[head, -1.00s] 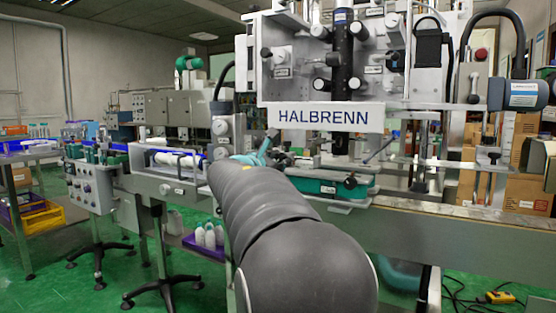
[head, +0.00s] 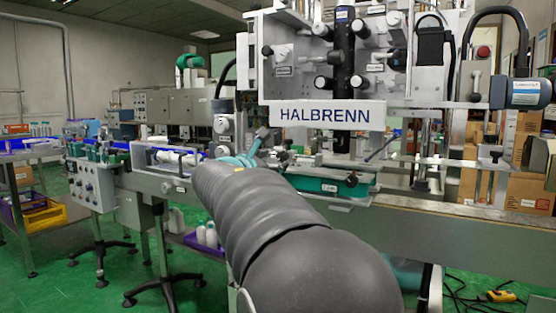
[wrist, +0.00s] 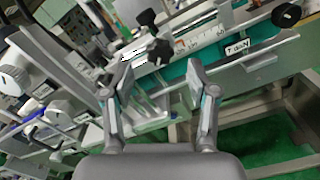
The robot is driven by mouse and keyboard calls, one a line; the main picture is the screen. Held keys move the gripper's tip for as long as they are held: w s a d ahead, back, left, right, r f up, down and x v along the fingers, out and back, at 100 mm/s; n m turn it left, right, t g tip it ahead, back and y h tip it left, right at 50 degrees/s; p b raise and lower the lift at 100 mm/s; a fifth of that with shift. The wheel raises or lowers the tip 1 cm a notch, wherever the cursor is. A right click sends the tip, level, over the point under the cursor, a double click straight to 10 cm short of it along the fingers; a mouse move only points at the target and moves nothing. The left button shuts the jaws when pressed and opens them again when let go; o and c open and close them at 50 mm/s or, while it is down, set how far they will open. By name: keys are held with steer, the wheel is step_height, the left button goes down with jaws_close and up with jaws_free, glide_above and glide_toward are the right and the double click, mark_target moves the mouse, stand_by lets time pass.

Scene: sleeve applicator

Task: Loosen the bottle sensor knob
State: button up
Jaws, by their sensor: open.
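In the wrist view my gripper (wrist: 159,72) is open, with its two fingers apart and nothing between them. Just beyond the fingertips is a black lobed knob (wrist: 158,52) beside a scaled rail; it appears apart from both fingers. A second black knob (wrist: 146,17) is above it, and a round black knob (wrist: 287,14) is at the top right. The labels are too small to read, so I cannot tell which one is the bottle sensor knob. In the head view my arm hides most of this area and my fingers do not show clearly.
The labelling machine (head: 325,115) stands over the conveyor (head: 450,225). A teal-sided rail unit (head: 330,186) with a black knob (head: 351,180) sits at the conveyor edge. White bottles (head: 207,235) stand in a purple tray below.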

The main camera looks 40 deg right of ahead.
steer(key=v, duration=0.7)
steer(key=shift+a, duration=0.2)
steer(key=shift+s, duration=0.1)
steer(key=s+a+f+m+g+y, duration=0.1)
steer(key=s+a+f+m+y, duration=0.15)
steer(key=f, duration=0.45)
steer(key=s+a+f+m+g+y, duration=0.1)
steer(key=s+a+f+m+y, duration=0.1)
steer(key=f+m+y, duration=0.3)
steer(key=s+a+f+m+g, duration=0.1)
steer(key=s+a+f+m, duration=0.15)
steer(key=f, duration=0.55)
steer(key=s+a+f+m+t+y, duration=0.1)
steer(key=s+a+f+m+y, duration=0.2)
steer(key=s+a, duration=0.5)
steer(key=s+a+f+m+y, duration=0.4)
steer(key=s+a+f+y, duration=0.2)
steer(key=s+a, duration=0.3)
steer(key=shift+s+a+f+t, duration=0.3)
steer(key=shift+s+t, duration=0.1)
steer(key=shift+s, duration=0.2)
